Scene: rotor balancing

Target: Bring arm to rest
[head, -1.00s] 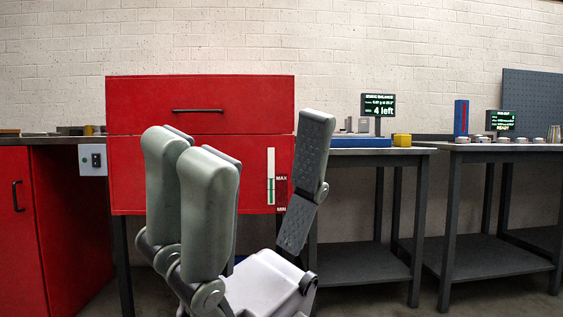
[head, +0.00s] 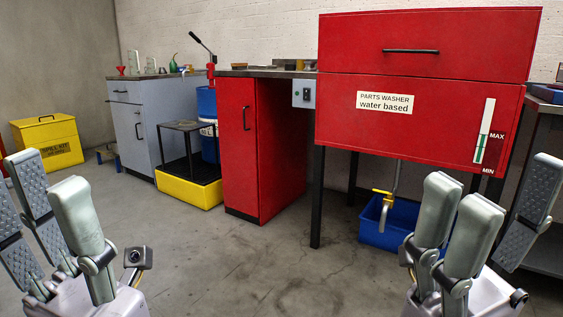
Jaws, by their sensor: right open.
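My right gripper (head: 497,188) stands at the lower right of the head view, fingers pointing up. Its grey fingers are spread apart with nothing between them. It is in front of the red parts washer (head: 420,100) and overlaps the washer's lower right part in the picture. My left gripper (head: 48,185) is at the lower left edge, fingers also up and spread, and it looks empty. Part of it is cut off by the picture edge.
A blue bin (head: 375,228) sits on the floor under the washer's drain tap (head: 384,208). A red cabinet (head: 238,150), a yellow spill tray (head: 190,190) and a yellow spill kit box (head: 47,143) stand further left. The middle floor is clear.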

